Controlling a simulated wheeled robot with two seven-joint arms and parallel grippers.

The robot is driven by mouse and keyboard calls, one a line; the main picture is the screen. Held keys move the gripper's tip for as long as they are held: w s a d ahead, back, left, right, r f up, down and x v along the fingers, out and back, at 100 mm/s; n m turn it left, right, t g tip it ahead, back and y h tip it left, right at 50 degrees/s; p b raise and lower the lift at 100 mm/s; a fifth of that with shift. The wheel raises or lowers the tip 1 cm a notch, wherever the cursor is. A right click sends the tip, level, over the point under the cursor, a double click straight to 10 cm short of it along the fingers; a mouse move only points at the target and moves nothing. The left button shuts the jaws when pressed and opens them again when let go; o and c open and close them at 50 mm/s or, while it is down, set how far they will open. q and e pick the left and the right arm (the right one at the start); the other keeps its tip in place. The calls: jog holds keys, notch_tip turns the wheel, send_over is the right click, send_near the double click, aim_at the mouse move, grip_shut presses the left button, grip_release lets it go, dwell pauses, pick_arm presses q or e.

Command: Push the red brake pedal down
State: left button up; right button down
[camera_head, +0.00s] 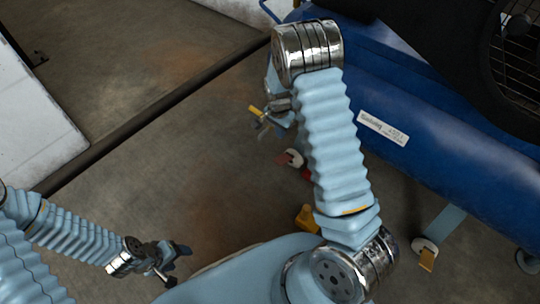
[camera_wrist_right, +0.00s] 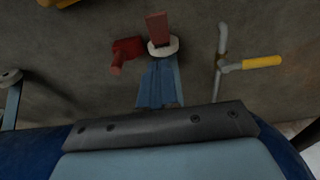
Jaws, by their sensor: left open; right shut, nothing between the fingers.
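The red brake pedal (camera_head: 283,158) is a flat red tab on a pale caster at the left end of the blue tank. In the right wrist view the red pedal (camera_wrist_right: 157,27) sticks out above the caster, at the end of a blue leg. Its tilt is hard to tell. My right gripper (camera_head: 283,119) is shut and empty, partly hidden under its wrist. In the head view it is above the pedal in the picture, apart from it. My left gripper (camera_head: 172,264) is open and empty over the floor at lower left.
The blue tank (camera_head: 440,140) fills the right.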

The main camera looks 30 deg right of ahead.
jog(key=shift+f, duration=0.1)
jog(key=b, duration=0.2)
send_over(279, 160)
jog(key=d, duration=0.1)
notch_tip(279, 160, down, 10)
jog(key=shift+w+f, duration=0.1)
jog(key=shift+f, duration=0.15)
jog(key=shift+a+f, duration=0.25)
jog(key=shift+f, duration=0.25)
jog(key=shift+a+f, duration=0.25)
jog(key=shift+f, duration=0.2)
jog(key=shift+s+a+f, duration=0.25)
jog(key=shift+f, duration=0.3)
